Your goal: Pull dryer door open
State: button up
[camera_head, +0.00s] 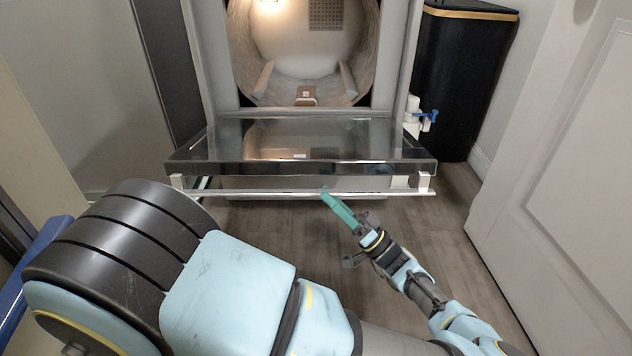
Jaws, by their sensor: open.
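The dryer door (300,138) is swung down to about level, with its glass panel facing up. Its long white handle bar (260,192) runs along the near edge on two end brackets. The drum (300,45) behind it is lit and visible through the opening. My gripper (328,196) is open, its teal finger at the handle bar, right of the middle. I cannot tell if it touches the bar.
A tall black bin (463,80) stands right of the dryer. A blue-handled valve (428,116) sits beside it. A white panelled door (570,150) bounds the right side. Wooden floor (440,220) is free between that door and the dryer door.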

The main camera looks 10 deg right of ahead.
jog(key=shift+v, duration=1.3)
jog(key=shift+s+r, duration=0.1)
jog(key=shift+r, duration=0.05)
jog(key=shift+d, duration=0.1)
jog(key=w+f+b+v, duration=0.1)
jog(key=w+b+v, duration=0.1)
jog(key=b+v, duration=1)
jog(key=shift+w+d+f, duration=0.2)
jog(key=shift+d, duration=0.1)
jog(key=shift+b, duration=0.3)
jog(key=shift+c, duration=0.2)
